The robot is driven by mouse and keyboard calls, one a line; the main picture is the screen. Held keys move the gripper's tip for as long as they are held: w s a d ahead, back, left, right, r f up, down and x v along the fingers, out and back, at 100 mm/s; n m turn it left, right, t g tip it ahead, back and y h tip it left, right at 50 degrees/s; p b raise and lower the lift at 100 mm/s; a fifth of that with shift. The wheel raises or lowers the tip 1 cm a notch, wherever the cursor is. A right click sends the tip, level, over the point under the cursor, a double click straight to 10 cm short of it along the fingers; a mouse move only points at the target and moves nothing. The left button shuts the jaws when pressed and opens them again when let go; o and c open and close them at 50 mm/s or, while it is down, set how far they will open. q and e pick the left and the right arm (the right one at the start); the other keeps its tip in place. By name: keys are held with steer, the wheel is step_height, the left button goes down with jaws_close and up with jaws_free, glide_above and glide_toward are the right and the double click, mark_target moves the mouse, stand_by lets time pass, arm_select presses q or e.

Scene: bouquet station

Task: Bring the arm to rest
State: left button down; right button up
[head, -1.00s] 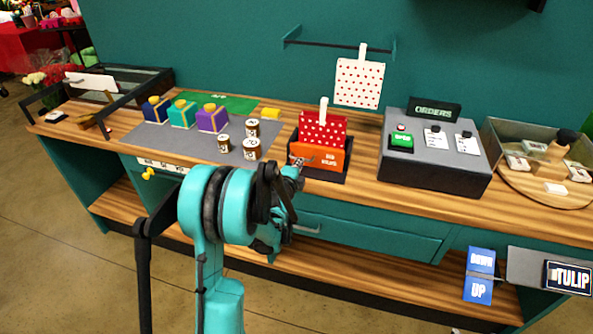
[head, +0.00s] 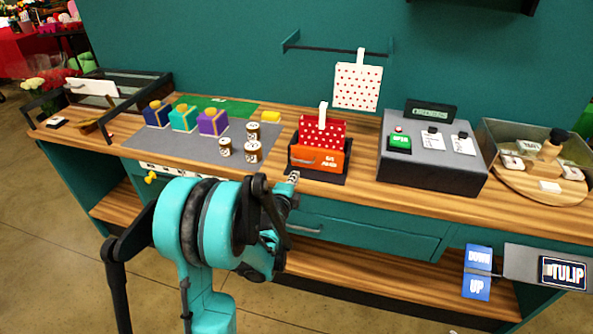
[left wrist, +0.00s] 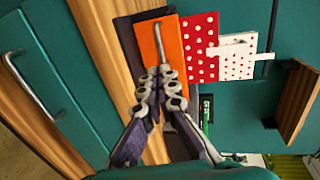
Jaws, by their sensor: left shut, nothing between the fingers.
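My left arm reaches up from the bottom of the head view in front of the counter. Its left gripper (head: 292,178) is just in front of the orange box at the counter's front edge. In the left wrist view the left gripper (left wrist: 155,80) has its fingers together, empty, with the orange box (left wrist: 160,45) beyond them. I cannot tell the exact gap. My right gripper is not in view.
The wooden counter (head: 365,190) carries a grey mat (head: 190,145) with gift boxes and small jars. A drawer handle (head: 304,228) juts out below.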

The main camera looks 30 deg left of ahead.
arm_select(q)
steer(key=v, duration=0.5)
steer(key=shift+s+r+p, duration=0.1)
steer(key=shift+p, duration=0.25)
